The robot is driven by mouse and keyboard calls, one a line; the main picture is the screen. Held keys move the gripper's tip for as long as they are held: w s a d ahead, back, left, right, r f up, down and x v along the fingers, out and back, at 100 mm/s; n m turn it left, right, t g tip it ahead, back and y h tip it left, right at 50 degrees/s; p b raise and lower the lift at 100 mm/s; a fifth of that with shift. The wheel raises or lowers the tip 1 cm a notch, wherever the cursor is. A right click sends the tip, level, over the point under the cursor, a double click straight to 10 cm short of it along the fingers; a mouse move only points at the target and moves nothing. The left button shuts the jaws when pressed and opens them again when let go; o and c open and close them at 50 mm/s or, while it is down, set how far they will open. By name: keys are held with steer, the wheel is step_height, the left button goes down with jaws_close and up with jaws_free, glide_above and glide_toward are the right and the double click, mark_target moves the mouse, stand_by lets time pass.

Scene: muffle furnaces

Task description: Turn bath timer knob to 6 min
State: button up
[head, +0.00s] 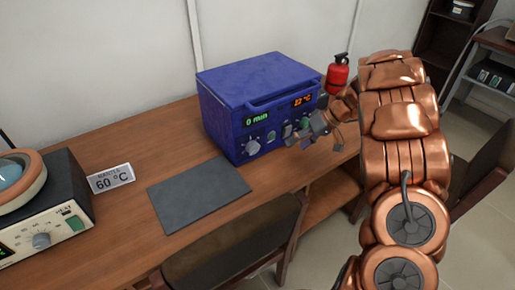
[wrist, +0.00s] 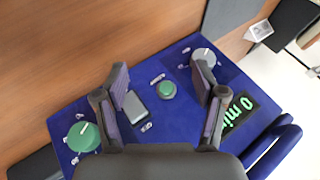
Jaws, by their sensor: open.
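The blue bath (head: 225,90) stands on the wooden table, with a lit green display (head: 257,118) reading 0 min. Below that display is a grey knob (head: 252,147), likely the timer knob; in the wrist view it is at the upper right (wrist: 203,55), with a white pointer line. My gripper (head: 312,127) is in front of the right part of the panel. In the wrist view my gripper (wrist: 160,72) is open and empty, its fingers spread either side of a small green button (wrist: 167,90). The right finger partly overlaps the grey knob; contact cannot be told.
A grey rocker switch (wrist: 138,106) and a larger green knob (wrist: 83,137) share the panel. An orange display (head: 302,100) is at its right. A dark mat (head: 198,194), a 60 °C sign (head: 111,178) and a heating mantle (head: 45,215) are left. A red extinguisher (head: 338,75) stands behind.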

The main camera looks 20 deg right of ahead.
mark_target(256, 148)
steer(key=w+a+p, duration=0.1)
steer(key=a, duration=0.2)
steer(key=w+a, duration=0.1)
steer(key=a, duration=0.3)
steer(key=w+a+p, duration=0.1)
steer(key=a, duration=0.2)
steer(key=shift+w+a+r+p, duration=0.15)
steer(key=shift+w+a+p, duration=0.05)
steer(key=shift+a+p, duration=0.1)
steer(key=shift+x, duration=1.05)
steer(key=shift+w+a+f+p, duration=0.2)
steer(key=shift+a+f+p, duration=0.1)
steer(key=shift+a+f, duration=0.15)
steer(key=c, duration=1.1)
steer(key=shift+c, duration=0.2)
steer(key=shift+f+b, duration=0.2)
steer(key=shift+b, duration=0.35)
